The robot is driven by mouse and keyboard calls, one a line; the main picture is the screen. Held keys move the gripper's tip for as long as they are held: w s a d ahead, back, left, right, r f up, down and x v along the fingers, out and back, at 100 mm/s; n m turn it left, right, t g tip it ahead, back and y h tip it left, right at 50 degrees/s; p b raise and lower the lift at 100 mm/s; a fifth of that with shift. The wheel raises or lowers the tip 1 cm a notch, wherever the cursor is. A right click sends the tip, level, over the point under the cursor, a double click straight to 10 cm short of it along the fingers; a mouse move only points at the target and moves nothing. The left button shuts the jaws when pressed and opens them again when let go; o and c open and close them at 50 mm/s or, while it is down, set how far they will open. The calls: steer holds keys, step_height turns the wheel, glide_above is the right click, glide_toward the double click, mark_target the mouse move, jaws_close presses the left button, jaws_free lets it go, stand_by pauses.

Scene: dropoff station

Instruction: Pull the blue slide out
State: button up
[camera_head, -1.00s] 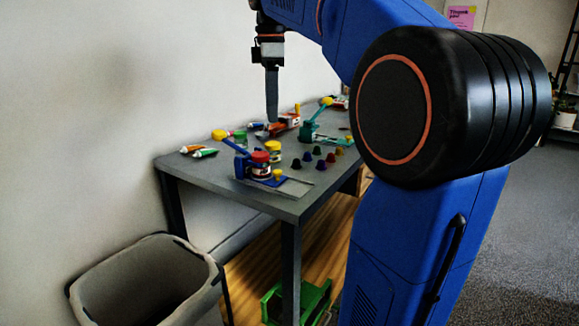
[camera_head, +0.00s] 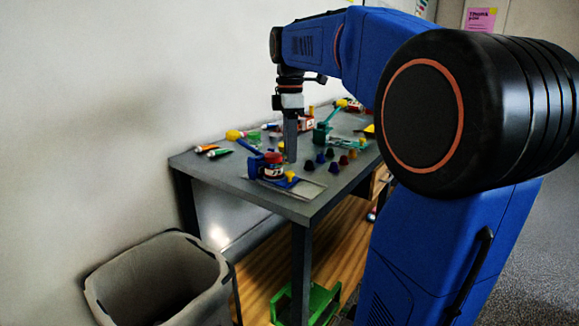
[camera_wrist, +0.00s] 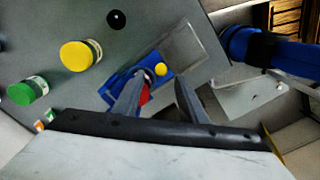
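The blue slide (camera_head: 283,182) lies low on the table's near end, with a small yellow knob (camera_head: 291,176) on it. A jar with a red lid (camera_head: 273,168) stands at the slide's back. In the wrist view the slide (camera_wrist: 122,82) and its yellow knob (camera_wrist: 160,69) show just beyond the fingertips. My gripper (camera_head: 290,159) points down just above and behind the knob. In the wrist view my gripper (camera_wrist: 165,78) is open, with nothing between its fingers. The left finger hides part of the jar and slide.
A grey flat track (camera_head: 312,191) extends right of the slide toward the table edge. Several small dark and coloured cups (camera_head: 320,157) stand nearby. Paint tubes (camera_head: 219,153) lie at the left. A grey bin (camera_head: 160,245) stands on the floor below.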

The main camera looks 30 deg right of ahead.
mark_target(290, 172)
steer(key=shift+f, duration=2.65)
jaws_close()
